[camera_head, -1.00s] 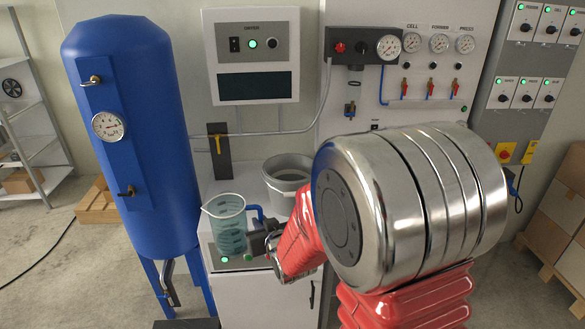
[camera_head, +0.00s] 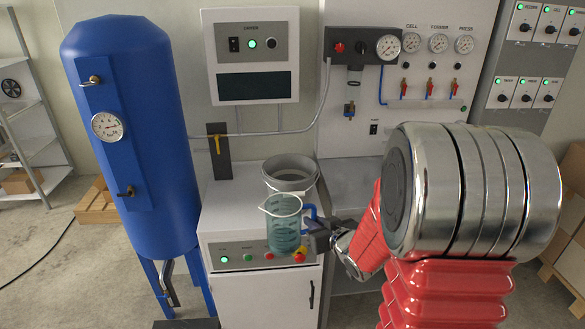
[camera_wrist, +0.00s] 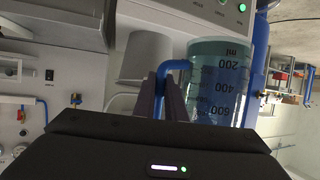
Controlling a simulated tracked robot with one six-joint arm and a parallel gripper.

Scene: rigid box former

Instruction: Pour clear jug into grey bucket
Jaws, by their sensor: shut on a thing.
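The clear jug (camera_head: 284,224) has a blue handle and dark volume marks, and holds a bluish liquid. It is upright, in front of the cabinet's button panel. My gripper (camera_head: 314,232) is shut on the blue handle at the jug's right side. The grey bucket (camera_head: 290,170) stands on the cabinet top behind the jug. Its open rim shows, and the jug hides part of its lower front.
The white cabinet (camera_head: 228,200) has lit buttons on its front and free top space left of the bucket. A tall blue tank (camera_head: 135,130) stands to the left. A control box (camera_head: 253,60) and a gauge panel (camera_head: 420,110) are on the wall behind.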

